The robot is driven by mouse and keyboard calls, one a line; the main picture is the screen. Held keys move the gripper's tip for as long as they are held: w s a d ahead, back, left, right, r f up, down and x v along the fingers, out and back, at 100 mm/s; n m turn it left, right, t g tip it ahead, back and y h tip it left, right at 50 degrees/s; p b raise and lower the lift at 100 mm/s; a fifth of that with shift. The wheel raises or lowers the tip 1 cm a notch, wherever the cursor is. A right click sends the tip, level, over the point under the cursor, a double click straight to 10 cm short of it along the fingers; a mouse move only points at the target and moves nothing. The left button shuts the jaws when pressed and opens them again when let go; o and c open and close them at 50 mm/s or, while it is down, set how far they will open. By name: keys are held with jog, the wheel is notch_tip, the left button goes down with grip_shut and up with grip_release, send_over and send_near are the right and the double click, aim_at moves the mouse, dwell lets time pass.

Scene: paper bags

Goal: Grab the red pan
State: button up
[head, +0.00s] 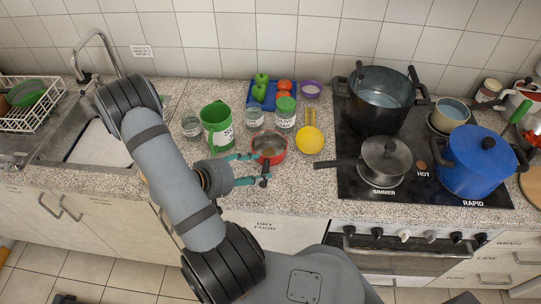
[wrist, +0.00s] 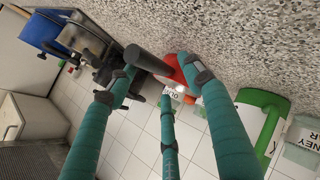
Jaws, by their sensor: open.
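The red pan (head: 279,155) sits on the speckled counter near its front edge, below the labelled jars, in the head view. Its dark handle points towards the counter's front. In the wrist view the red pan (wrist: 175,73) is partly hidden behind a finger, and its dark handle (wrist: 148,61) lies between the spread teal fingers. My gripper (head: 262,168) is open beside the pan, with its fingers to either side of the handle; it also shows in the wrist view (wrist: 156,66). I cannot tell whether any finger touches the handle.
The stove to the right holds a lidded saucepan (head: 386,157), a large pot (head: 378,102) and a blue pot (head: 481,165). A sink (head: 95,145) is at left.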

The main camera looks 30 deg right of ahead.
aim_at(265, 167)
jog(key=shift+w+d+f, duration=0.2)
jog(key=p+x, duration=0.1)
jog(key=x, duration=0.1)
jog(key=p+x, duration=0.1)
jog(key=x, duration=0.1)
jog(key=shift+s+d+r, duration=0.1)
jog(key=shift+d+r, duration=0.15)
jog(key=shift+d, duration=0.1)
jog(key=shift+d+f, duration=0.3)
jog(key=shift+c, duration=1.3)
grip_shut()
